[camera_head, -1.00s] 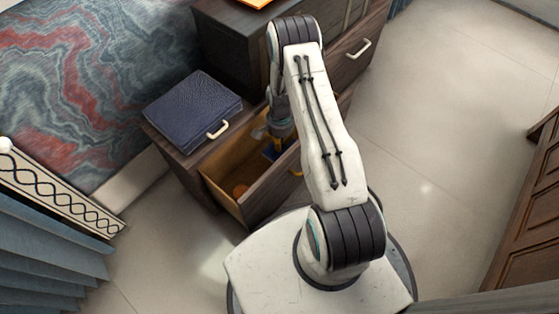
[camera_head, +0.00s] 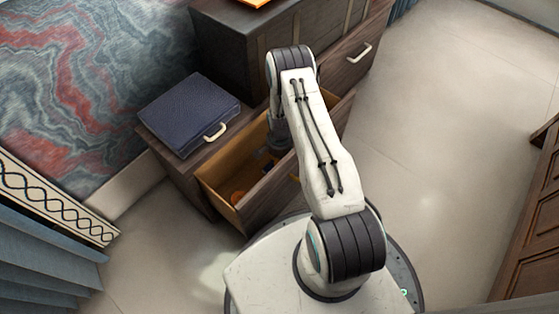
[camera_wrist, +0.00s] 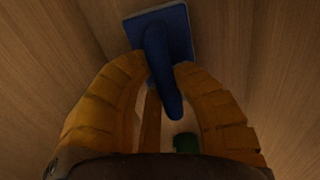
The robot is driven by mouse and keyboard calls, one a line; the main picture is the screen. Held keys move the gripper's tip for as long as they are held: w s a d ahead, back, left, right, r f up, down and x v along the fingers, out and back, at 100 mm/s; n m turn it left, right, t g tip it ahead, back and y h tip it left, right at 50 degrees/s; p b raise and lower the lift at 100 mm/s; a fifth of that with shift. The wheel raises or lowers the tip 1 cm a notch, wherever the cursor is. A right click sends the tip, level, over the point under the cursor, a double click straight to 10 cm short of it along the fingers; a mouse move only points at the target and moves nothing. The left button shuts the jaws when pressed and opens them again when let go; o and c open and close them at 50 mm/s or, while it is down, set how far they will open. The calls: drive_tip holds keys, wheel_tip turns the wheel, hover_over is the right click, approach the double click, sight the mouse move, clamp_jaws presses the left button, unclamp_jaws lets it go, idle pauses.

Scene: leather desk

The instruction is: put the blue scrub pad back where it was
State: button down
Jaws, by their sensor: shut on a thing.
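The blue scrub pad (camera_wrist: 183,22) has a flat square base and a long rounded handle. In the wrist view its handle lies between the yellow fingers of my gripper (camera_wrist: 158,68), which are shut on it. Wooden surfaces surround the pad. In the head view my gripper (camera_head: 277,150) reaches down inside the open drawer (camera_head: 262,200); its fingers and the pad are mostly hidden by the arm and shadow. I cannot tell whether the pad touches the drawer floor.
A round orange thing (camera_head: 239,197) lies at the drawer's near left end. A green thing (camera_wrist: 187,143) shows below the pad's handle in the wrist view. A dark blue briefcase (camera_head: 188,112) lies on the cabinet top, left of the drawer. The floor to the right is clear.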

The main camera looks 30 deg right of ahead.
drive_tip(key=shift+f, duration=0.1)
drive_tip(key=c, duration=1.1)
unclamp_jaws()
